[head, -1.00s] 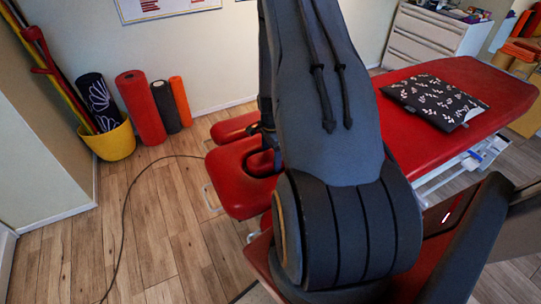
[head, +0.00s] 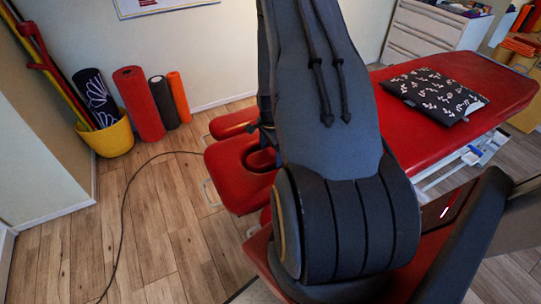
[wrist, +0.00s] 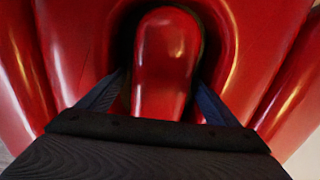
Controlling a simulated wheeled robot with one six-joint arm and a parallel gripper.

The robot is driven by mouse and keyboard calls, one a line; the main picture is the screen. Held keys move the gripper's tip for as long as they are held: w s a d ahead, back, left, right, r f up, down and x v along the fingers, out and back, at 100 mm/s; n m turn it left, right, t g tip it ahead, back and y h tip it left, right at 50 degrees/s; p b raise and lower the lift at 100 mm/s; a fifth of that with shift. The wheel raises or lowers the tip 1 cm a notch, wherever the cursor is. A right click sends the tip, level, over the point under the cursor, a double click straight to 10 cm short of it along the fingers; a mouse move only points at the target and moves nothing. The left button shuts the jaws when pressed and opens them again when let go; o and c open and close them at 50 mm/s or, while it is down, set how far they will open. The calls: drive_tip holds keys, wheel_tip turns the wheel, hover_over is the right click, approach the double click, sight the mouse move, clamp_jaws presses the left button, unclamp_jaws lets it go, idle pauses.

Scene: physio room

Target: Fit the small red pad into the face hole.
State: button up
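The small red pad (wrist: 165,65) is a glossy, rounded, elongated block in the middle of the wrist view. My gripper (wrist: 162,92) has one dark finger along each side of it and appears shut on it. The pad lies over the face hole (wrist: 210,35) of the red headrest (wrist: 265,50); a dark gap shows around its far end and right side. How deep it sits cannot be told. In the head view the face hole (head: 263,158) is a dark opening in the headrest, partly covered by my arm; the pad cannot be made out there.
A yellow bucket (head: 108,138) and red, black and orange rolls (head: 140,103) stand by the wall. A cable (head: 124,205) lies on the open wooden floor.

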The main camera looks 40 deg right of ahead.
drive_tip(key=shift+r+b, duration=0.95)
drive_tip(key=shift+r, duration=2.95)
drive_tip(key=s+a+r+n, duration=0.3)
drive_tip(key=a+r+n, duration=0.3)
drive_tip(key=a, duration=0.3)
drive_tip(key=s+a+r+n, duration=0.3)
drive_tip(key=a+r+n, duration=0.3)
drive_tip(key=a, duration=0.4)
drive_tip(key=s+a+r+n+t, duration=0.1)
drive_tip(key=s+a+r+n, duration=0.2)
drive_tip(key=a+r+n, duration=0.3)
drive_tip(key=a+n, duration=0.2)
drive_tip(key=a, duration=0.1)
drive_tip(key=shift+s+a+r+n, duration=0.15)
drive_tip(key=shift+a+r+n, duration=0.1)
drive_tip(key=shift+a+n, duration=0.05)
